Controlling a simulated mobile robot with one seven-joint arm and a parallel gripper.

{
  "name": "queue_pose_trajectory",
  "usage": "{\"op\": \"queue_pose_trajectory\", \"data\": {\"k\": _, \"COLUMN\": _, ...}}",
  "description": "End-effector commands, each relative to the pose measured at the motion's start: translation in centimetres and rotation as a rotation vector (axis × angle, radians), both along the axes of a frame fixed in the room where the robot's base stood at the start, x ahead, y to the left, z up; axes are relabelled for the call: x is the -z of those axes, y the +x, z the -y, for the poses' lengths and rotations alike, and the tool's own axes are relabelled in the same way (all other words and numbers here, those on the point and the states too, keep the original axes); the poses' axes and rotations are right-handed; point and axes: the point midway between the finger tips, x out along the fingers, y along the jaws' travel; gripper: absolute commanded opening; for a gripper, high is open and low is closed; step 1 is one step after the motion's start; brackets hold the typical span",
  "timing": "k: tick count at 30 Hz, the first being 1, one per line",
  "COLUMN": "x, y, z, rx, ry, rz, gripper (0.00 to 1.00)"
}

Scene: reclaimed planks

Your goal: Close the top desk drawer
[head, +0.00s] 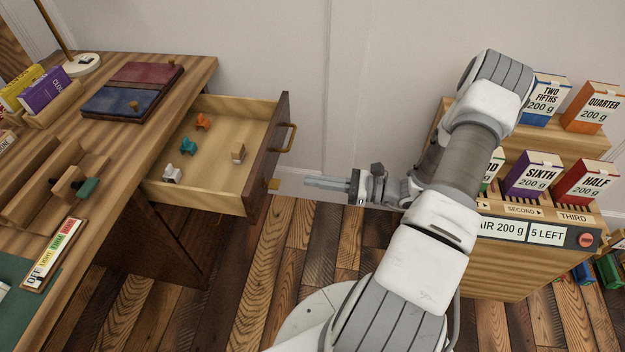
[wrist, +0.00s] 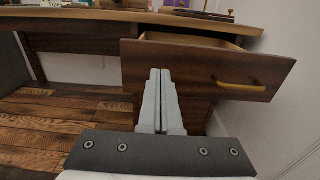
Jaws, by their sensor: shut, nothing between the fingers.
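The top desk drawer (head: 215,155) is pulled well out from the right side of the wooden desk (head: 190,75). Its dark front has a brass handle (head: 289,137), which also shows in the wrist view (wrist: 241,87). Inside lie small figures: an orange one (head: 202,122), a teal one (head: 188,146), a white one (head: 172,174) and a tan block (head: 238,153). My gripper (head: 312,181) is shut and empty. It is to the right of the drawer front, apart from it, pointing toward it. In the wrist view the fingertips (wrist: 160,75) overlap the drawer front (wrist: 195,70), left of the handle.
A shelf unit (head: 520,265) with several labelled boxes stands at the right, beside my arm. On the desk are a red and blue folder (head: 133,90), a lamp base (head: 82,64) and wooden holders. A pale wall runs behind. Plank floor lies open below the drawer.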

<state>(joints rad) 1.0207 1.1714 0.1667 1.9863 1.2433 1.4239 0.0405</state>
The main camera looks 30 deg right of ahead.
Motion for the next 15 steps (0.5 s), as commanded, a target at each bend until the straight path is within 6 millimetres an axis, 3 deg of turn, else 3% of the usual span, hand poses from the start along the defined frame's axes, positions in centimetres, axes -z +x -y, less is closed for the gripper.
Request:
{"op": "queue_pose_trajectory", "data": {"k": 9, "x": 0.2, "y": 4.0, "z": -5.7, "rx": -0.006, "ry": -0.002, "rz": 0.001, "gripper": 0.0}}
{"op": "queue_pose_trajectory", "data": {"k": 15, "x": 0.2, "y": 5.7, "z": -8.1, "rx": -0.004, "ry": -0.003, "rz": 0.0, "gripper": 0.0}}
